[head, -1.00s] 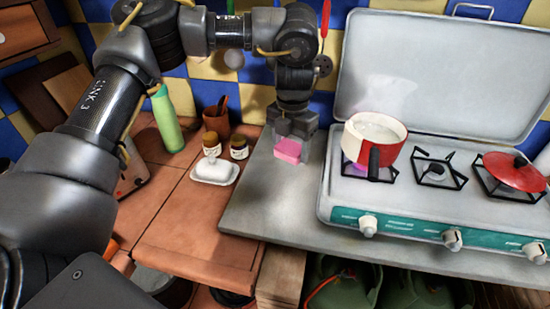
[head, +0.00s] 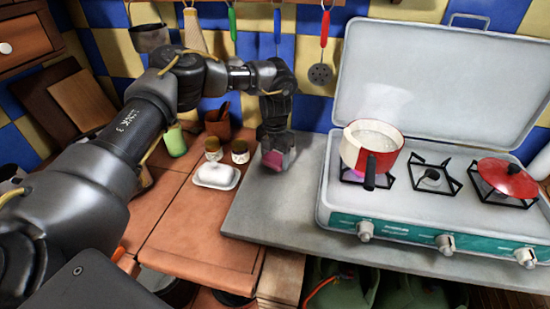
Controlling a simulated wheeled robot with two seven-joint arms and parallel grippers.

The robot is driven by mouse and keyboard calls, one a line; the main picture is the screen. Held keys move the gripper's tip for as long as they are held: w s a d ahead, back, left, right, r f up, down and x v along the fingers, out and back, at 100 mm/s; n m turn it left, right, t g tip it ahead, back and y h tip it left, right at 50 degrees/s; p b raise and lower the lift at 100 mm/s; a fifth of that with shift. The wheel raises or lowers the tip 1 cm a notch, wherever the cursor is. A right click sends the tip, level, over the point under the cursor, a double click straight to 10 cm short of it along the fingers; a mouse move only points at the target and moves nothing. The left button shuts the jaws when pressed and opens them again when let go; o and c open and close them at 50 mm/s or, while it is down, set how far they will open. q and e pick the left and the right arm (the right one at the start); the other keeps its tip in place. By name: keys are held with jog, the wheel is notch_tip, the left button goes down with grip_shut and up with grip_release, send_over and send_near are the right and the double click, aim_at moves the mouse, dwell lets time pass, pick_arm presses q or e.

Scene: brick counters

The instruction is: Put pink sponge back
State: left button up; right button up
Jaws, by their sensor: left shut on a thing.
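The pink sponge (head: 271,160) is at the tips of my left gripper (head: 274,154). The gripper is shut on it, pointing down over the back left part of the grey counter slab (head: 268,205). The fingers hide part of the sponge. I cannot tell whether the sponge touches the slab. My right gripper is not in view.
A camping stove (head: 400,225) with a red and white pot (head: 372,150) and a red lid (head: 508,178) stands to the right. Left of the gripper are two small jars (head: 240,152), a white butter dish (head: 216,175) and a brown cup (head: 217,124). Utensils hang behind. The slab's front is clear.

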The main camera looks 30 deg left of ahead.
pick_arm(q)
jog(key=shift+w+f, duration=0.1)
jog(key=shift+f, duration=0.5)
jog(key=shift+f, duration=0.2)
jog(key=o, duration=1.1)
jog(key=shift+r, duration=0.1)
